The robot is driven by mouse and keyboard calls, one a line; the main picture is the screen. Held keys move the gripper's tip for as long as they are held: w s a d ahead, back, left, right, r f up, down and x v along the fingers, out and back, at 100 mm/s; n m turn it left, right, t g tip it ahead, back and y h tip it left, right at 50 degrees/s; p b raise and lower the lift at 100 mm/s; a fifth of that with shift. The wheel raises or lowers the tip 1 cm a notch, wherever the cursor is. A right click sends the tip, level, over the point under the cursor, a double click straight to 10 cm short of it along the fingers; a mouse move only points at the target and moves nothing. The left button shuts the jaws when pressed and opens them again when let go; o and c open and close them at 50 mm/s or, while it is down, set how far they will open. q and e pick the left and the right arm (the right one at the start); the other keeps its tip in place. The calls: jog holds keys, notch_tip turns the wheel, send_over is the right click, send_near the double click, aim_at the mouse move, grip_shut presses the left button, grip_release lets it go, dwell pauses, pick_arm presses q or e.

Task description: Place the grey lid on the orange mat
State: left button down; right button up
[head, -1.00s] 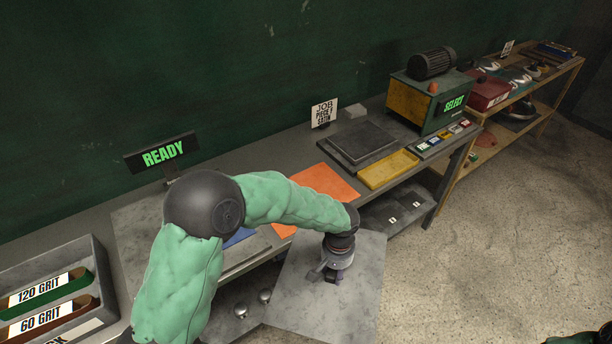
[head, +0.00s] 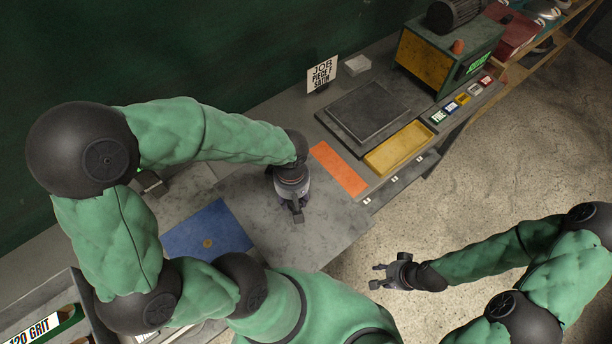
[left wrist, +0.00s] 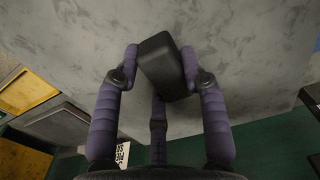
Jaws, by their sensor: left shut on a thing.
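The grey lid (head: 325,222) is a large flat square plate with a dark block handle. My left gripper (head: 297,212) is shut on that handle (left wrist: 162,66), as the left wrist view shows. The lid's grey surface fills much of that view. In the head view the lid covers most of the orange mat (head: 340,169); only a strip shows beyond its right edge. The lid's front part reaches past the bench edge. I cannot tell how high the lid is above the mat. My right gripper (head: 379,275) is open and empty, over the floor in front of the bench.
A blue mat (head: 205,234) lies left of the lid. Right of the orange strip are a yellow tray (head: 398,148) and a dark square plate (head: 367,115). A job sign (head: 322,73) and a green and yellow machine (head: 449,62) stand behind. The floor in front is clear.

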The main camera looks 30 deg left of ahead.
pick_arm(q)
jog(key=w+f, duration=0.1)
jog(key=w, duration=0.1)
jog(key=w+f+b, duration=0.1)
jog(key=w, duration=0.1)
jog(key=w+a+f, duration=0.1)
jog(key=w, duration=0.1)
jog(key=shift+w+a, duration=0.1)
jog(key=shift+w, duration=0.1)
jog(key=w+f+b, duration=0.2)
jog(key=f, duration=0.1)
jog(key=w+f, duration=0.1)
jog(key=w, duration=0.1)
jog(key=shift+a+f+b, duration=0.35)
jog(key=shift+b, duration=0.05)
jog(key=shift+w+a+f, duration=0.1)
jog(key=shift+w+f, duration=0.15)
jog(key=shift+w, duration=0.15)
jog(key=f+b, duration=0.1)
jog(key=f, duration=0.1)
jog(key=f+b, duration=0.1)
jog(key=f, duration=0.1)
jog(key=shift+w+a, duration=0.1)
jog(key=shift+w, duration=0.3)
jog(key=shift+f, duration=0.15)
jog(key=c, duration=0.7)
grip_release()
jog(key=shift+s, duration=0.1)
